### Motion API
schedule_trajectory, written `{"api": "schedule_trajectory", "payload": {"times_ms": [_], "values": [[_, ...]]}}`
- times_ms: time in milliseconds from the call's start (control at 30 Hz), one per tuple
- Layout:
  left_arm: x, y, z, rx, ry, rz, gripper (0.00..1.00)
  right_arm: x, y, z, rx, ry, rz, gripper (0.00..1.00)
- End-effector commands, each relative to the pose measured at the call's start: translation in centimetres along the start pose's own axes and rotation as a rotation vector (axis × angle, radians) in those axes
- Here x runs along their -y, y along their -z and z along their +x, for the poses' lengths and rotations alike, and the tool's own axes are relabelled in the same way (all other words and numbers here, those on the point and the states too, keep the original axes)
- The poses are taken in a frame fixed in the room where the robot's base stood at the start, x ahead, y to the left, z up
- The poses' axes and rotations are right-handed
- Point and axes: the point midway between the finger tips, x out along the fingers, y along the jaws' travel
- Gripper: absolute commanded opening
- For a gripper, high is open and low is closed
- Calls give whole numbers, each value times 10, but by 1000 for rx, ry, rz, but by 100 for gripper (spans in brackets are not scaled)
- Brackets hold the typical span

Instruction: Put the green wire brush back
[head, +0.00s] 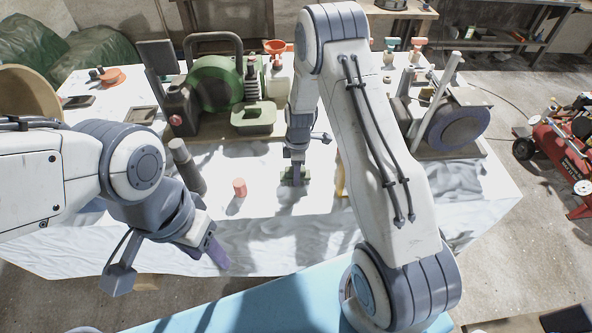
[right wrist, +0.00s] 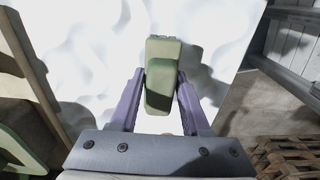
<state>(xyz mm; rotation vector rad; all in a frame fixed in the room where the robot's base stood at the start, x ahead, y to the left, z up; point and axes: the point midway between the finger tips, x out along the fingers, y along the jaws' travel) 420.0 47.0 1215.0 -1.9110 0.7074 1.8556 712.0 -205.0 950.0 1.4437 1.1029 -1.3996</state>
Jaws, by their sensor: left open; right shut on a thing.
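The green wire brush (right wrist: 162,72) is between the purple fingers of my right gripper (right wrist: 160,100), which is shut on it. In the head view the right gripper (head: 295,172) is low over the white-covered table (head: 270,215), with the green brush (head: 302,182) at its fingertips. I cannot tell whether the brush touches the cloth. My left gripper (head: 217,252) is open and empty at the table's front edge, well to the left of the brush. My right arm hides part of the table's middle and right.
A green machine (head: 215,85) and a green tray (head: 253,119) stand behind the right gripper. A dark cylinder (head: 186,165) and a small red cylinder (head: 239,187) stand to the left. A bench grinder (head: 457,130) stands at the right. The cloth around the red cylinder is mostly clear.

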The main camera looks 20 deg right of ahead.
Motion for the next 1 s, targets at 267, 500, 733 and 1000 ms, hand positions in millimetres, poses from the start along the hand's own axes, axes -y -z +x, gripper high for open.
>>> {"api": "schedule_trajectory", "payload": {"times_ms": [267,500,733,1000], "values": [[0,0,-1,0,0,0,50,0,0,3,0,-1,0,0],[0,0,2,0,0,0,50,0,0,6,0,-1,0,77],[0,0,2,0,0,0,50,0,0,6,0,-1,0,77],[0,0,7,0,0,-1,50,-2,0,-10,-1,-5,-1,77]]}}
